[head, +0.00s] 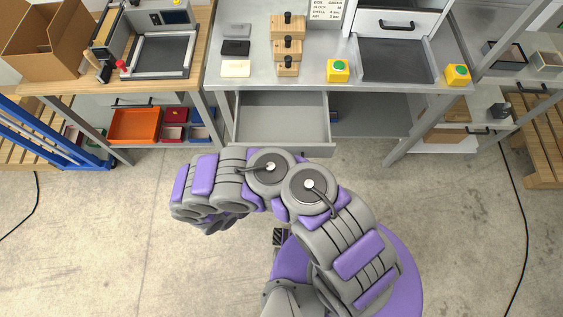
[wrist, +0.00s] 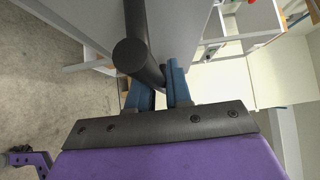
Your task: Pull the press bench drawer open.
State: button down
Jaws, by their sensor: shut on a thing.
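The press bench drawer (head: 283,118) stands pulled out under the grey bench top in the head view, and its grey inside looks empty. The top edge of its front shows past my arm, but its handle is hidden there. In the wrist view a dark bar handle (wrist: 138,56) runs between the two blue fingers of my gripper (wrist: 158,82). The fingers are shut on the handle. The grey drawer front (wrist: 185,28) is just beyond it. My gripper is not seen clearly in the head view, where my arm covers that area.
The press bench (head: 300,80) carries wooden blocks (head: 288,45), dark and pale plates, a grey press tray (head: 396,60) and two yellow button boxes (head: 338,71). An orange bin (head: 135,125) is on the lower left shelf. The concrete floor (head: 130,240) is clear apart from cables at the sides.

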jog(key=shift+f, duration=0.2)
jog(key=c, duration=1.2)
grip_release()
jog(key=shift+w, duration=0.1)
jog(key=shift+o, duration=0.2)
jog(key=shift+r, duration=0.1)
jog(key=p+v, duration=0.2)
jog(key=v, duration=1.5)
jog(key=shift+a, duration=0.25)
